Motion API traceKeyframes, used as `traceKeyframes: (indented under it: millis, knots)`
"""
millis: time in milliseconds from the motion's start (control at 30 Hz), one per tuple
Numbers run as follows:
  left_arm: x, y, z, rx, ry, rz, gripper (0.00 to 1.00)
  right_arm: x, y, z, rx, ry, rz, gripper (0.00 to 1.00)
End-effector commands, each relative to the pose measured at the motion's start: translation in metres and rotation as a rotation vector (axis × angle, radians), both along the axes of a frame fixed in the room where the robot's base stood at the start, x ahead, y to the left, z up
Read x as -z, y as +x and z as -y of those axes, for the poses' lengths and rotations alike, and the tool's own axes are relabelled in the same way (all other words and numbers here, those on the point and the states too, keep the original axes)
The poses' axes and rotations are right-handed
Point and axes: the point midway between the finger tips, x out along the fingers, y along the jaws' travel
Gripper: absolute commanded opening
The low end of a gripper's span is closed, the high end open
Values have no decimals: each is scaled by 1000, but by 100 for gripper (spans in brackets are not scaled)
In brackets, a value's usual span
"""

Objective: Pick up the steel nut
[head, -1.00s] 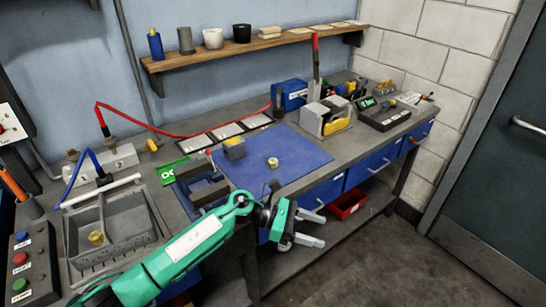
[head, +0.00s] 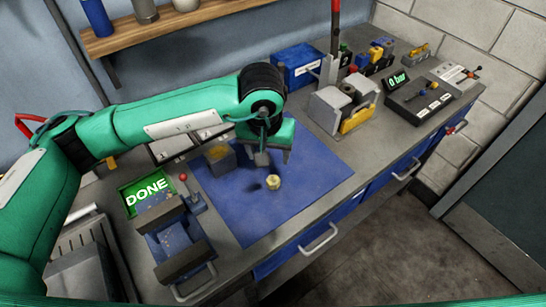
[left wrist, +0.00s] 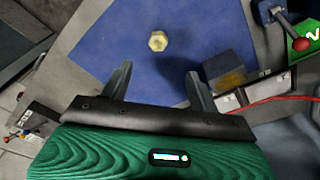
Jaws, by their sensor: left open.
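A small pale-gold six-sided nut (head: 273,182) lies on the blue mat (head: 310,178); I see no plainly steel-coloured nut. The nut also shows in the left wrist view (left wrist: 158,41), beyond my fingertips and roughly centred between them. My left gripper (head: 275,157) points down over the mat, just behind the nut in the head view, open and empty. Its two spread fingers show in the left wrist view (left wrist: 159,78). The exact height of the fingertips over the mat is hard to tell. My right gripper is out of view.
A grey block with a yellowish top (head: 221,158) stands on the mat left of my gripper. A vise (head: 178,240) and a green DONE sign (head: 146,192) are farther left. A grey holder (head: 340,108) stands behind right. The mat's front right is clear.

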Motion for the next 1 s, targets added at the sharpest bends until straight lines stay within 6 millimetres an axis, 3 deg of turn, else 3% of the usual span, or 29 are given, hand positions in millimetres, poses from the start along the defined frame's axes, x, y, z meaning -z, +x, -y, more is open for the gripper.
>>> traceKeyframes:
  millis: [100, 267, 500, 700, 1000]
  knots:
    - [5, 2, -3, 15, 20, 17, 61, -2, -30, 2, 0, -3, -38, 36]
    - [34, 5, -2, 13, 20, 13, 61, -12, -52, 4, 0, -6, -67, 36]
    - [73, 11, 1, 13, 17, 15, 61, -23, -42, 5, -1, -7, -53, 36]
    - [84, 13, 2, 14, 17, 17, 61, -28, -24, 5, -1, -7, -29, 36]
    - [116, 16, 10, 11, 17, 13, 61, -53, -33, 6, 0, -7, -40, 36]
